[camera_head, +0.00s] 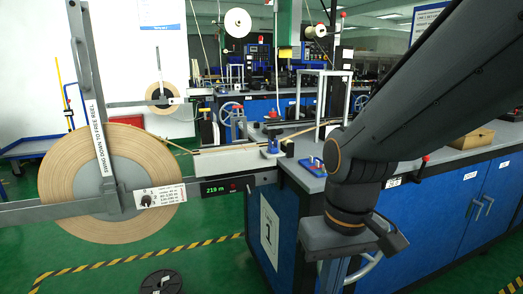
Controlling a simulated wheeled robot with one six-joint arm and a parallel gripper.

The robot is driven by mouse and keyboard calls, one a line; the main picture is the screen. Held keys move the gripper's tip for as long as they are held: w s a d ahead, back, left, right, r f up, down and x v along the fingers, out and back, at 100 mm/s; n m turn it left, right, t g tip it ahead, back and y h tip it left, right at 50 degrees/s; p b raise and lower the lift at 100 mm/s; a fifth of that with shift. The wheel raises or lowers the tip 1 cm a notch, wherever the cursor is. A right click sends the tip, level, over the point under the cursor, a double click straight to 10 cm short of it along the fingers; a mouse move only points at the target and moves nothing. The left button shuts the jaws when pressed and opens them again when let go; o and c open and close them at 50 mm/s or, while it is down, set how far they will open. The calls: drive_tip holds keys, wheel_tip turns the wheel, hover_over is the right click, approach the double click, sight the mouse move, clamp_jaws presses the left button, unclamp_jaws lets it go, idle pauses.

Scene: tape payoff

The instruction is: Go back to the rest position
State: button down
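My arm comes down from the upper right, and my gripper (334,270) hangs at its end near the bottom, in front of the blue bench. Its fingers run down toward the picture's lower edge and blend with the parts behind, so I cannot tell how far apart they are. I see nothing clearly held in it. A large tan tape reel (70,190) stands at the left on a grey arm with a label. A small display (214,189) reading "219 m" sits on the grey beam right of it.
The blue bench (455,205) with a grey top fills the right side; a cardboard box (472,138) stands on it. A handwheel (366,266) shows behind my gripper. A black disc (160,283) lies on the green floor near yellow-black tape. The floor at lower left is mostly clear.

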drive_tip(key=d+r+m+p, duration=0.2)
drive_tip(key=d+r+p, duration=0.5)
drive_tip(key=p, duration=0.6)
drive_tip(key=shift+s+d+r, duration=0.2)
drive_tip(key=shift+s+r, duration=0.05)
drive_tip(key=shift+r, duration=0.1)
idle(0.4)
